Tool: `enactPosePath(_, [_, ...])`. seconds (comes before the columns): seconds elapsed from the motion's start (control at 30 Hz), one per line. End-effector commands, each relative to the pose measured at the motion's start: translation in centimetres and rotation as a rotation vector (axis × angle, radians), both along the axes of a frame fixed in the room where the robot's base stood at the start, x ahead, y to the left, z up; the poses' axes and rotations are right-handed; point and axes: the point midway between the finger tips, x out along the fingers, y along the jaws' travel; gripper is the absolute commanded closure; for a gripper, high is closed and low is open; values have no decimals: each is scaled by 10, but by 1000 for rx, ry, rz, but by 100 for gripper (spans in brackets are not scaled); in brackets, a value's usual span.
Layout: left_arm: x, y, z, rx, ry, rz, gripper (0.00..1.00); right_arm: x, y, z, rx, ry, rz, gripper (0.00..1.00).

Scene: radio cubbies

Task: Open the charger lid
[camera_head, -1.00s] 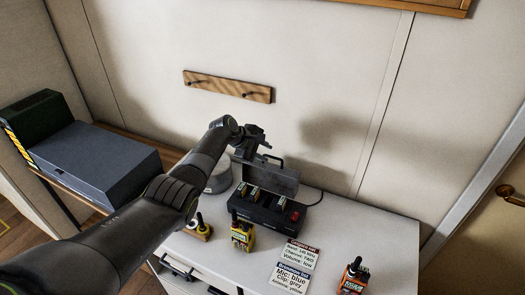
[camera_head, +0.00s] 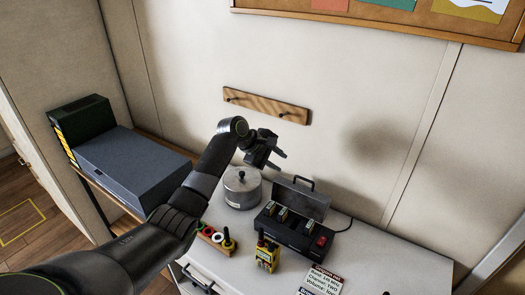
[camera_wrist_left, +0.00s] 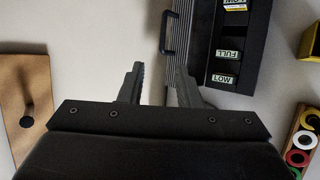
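The charger (camera_head: 293,232) is a black box on the white cabinet top, with several batteries in its slots and a red switch at its right end. Its grey lid (camera_head: 302,198) stands up open along the back edge, with a dark handle (camera_head: 304,180) on top. In the left wrist view the lid (camera_wrist_left: 182,50) and handle (camera_wrist_left: 167,33) show beside batteries labelled FULL and LOW. My left gripper (camera_head: 281,149) is above and left of the lid, apart from it. Its fingers (camera_wrist_left: 158,85) are spread and empty. My right gripper is not in view.
A round metal pot (camera_head: 242,190) stands left of the charger. A yellow radio (camera_head: 266,256) stands in front of it, near a rack of coloured rings (camera_head: 214,236). A printed card (camera_head: 322,280) lies at front right. A peg rail (camera_head: 266,105) is on the wall.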

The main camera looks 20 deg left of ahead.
Motion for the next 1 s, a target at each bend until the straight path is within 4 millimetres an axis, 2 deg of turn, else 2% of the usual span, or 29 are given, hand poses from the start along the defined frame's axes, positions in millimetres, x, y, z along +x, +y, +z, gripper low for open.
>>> enactPosePath(0.4, [-31,31,46,1,-4,1,69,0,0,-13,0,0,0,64])
enactPosePath(0.8, [-35,34,52,1,-2,-1,69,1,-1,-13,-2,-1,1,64])
enactPosePath(1.0, [-38,40,48,63,-22,-38,96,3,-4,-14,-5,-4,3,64])
